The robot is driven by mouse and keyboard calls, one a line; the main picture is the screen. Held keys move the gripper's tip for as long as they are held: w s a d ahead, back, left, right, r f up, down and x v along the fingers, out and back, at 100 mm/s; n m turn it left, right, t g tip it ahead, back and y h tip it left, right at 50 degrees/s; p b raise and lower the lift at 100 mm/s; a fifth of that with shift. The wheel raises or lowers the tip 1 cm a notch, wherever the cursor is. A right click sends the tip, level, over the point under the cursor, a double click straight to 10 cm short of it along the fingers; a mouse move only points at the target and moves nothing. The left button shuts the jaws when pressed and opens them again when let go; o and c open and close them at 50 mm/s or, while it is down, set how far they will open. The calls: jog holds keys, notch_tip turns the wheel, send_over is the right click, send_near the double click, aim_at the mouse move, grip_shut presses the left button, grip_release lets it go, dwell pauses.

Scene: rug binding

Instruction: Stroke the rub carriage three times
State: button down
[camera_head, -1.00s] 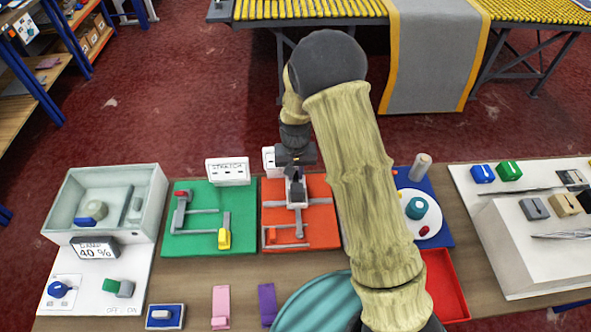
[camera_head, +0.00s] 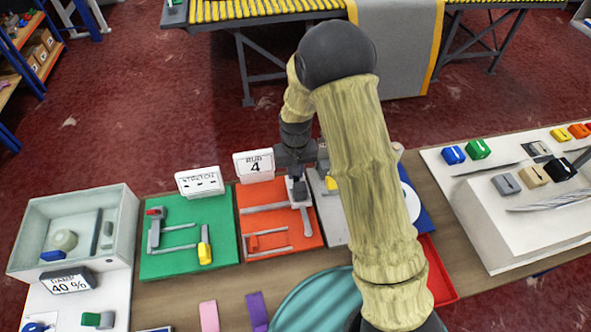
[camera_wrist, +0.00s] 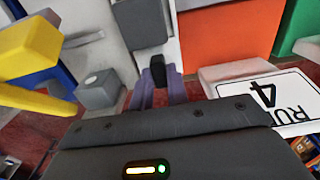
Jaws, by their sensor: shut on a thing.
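The rub carriage (camera_head: 299,191), a grey-white block with a dark top, sits on rails toward the right of the orange board (camera_head: 282,220). My gripper (camera_head: 297,176) is over it, shut on its dark knob. In the wrist view the knob (camera_wrist: 157,66) shows between the fingertips (camera_wrist: 158,84), with the grey block (camera_wrist: 143,22) beyond and the orange board (camera_wrist: 230,45) beside it. A white sign (camera_head: 254,166) behind the board reads "RUB 4"; it also shows upside down in the wrist view (camera_wrist: 283,99). My arm covers part of the area to the right.
A green board (camera_head: 180,252) with a "STRETCH" sign (camera_head: 200,182) stands to the left. A grey board (camera_head: 331,225) with a yellow piece (camera_head: 331,183) stands close on the right. A pale bin (camera_head: 125,215) is at the far left.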

jog(key=c, duration=1.4)
grip_release()
jog(key=shift+w+d, duration=0.15)
jog(key=shift+d, duration=0.25)
jog(key=shift+o, duration=0.2)
jog(key=shift+a, duration=0.2)
notch_tip(320, 180, up, 18)
jog(key=b, duration=0.2)
jog(key=shift+f, duration=0.25)
jog(key=shift+d, duration=0.1)
jog(key=s+d+f+m+t, duration=0.2)
jog(key=s+d+f, duration=0.1)
jog(key=s+d, duration=1.1)
jog(key=shift+s+d+f+t, duration=0.2)
jog(key=shift+s+t, duration=0.1)
jog(key=shift+s, duration=0.9)
